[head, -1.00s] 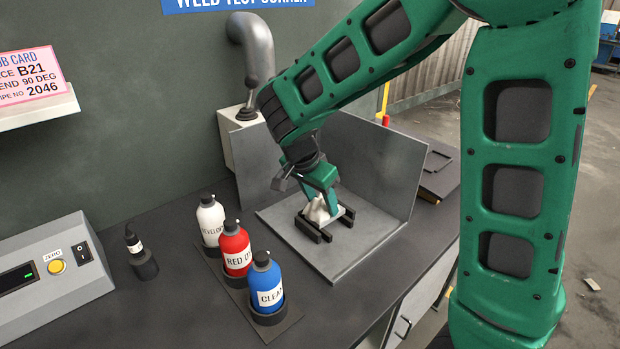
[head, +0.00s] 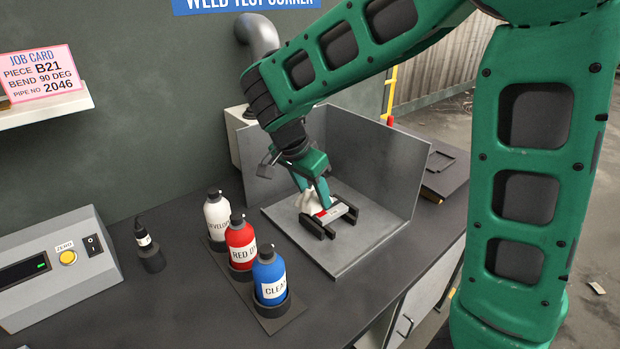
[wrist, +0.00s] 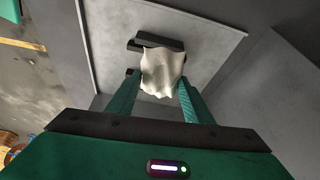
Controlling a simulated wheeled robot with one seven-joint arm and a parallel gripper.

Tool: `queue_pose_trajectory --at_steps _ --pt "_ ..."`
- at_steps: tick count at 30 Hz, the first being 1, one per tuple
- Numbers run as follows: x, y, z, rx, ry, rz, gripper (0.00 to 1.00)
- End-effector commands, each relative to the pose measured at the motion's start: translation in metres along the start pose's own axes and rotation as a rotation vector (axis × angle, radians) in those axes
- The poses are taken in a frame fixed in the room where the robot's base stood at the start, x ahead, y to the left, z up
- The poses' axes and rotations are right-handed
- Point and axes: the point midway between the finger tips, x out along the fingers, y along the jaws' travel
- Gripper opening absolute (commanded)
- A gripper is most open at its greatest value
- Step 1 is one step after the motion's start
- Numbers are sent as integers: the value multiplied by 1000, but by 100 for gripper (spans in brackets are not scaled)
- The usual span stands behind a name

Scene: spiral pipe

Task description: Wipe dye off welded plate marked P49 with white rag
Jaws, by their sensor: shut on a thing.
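My gripper (head: 312,187) is shut on the white rag (head: 309,202), which hangs crumpled below the fingers. The rag also shows in the wrist view (wrist: 161,70), between the two green fingers. The welded plate (head: 345,214) rests on dark supports (head: 318,229) in the metal booth in the head view. Red dye shows on it just right of the rag. The rag covers the plate's left part and seems to touch it, though contact is hard to be sure of. The plate's marking is too small to read. In the wrist view the rag hides most of the plate.
The grey metal booth (head: 372,160) has raised walls behind and to the right. White, red and blue bottles (head: 242,248) stand in a rack to the left. A small dark bottle (head: 148,245) and a grey meter box (head: 60,265) stand farther left.

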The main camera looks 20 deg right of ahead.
Motion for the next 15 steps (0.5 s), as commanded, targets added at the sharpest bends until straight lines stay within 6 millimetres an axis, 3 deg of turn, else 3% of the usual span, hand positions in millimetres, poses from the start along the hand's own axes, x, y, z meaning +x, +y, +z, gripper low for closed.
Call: queue_pose_trajectory --at_steps 15 --pt "-35 4 -24 15 0 5 22"
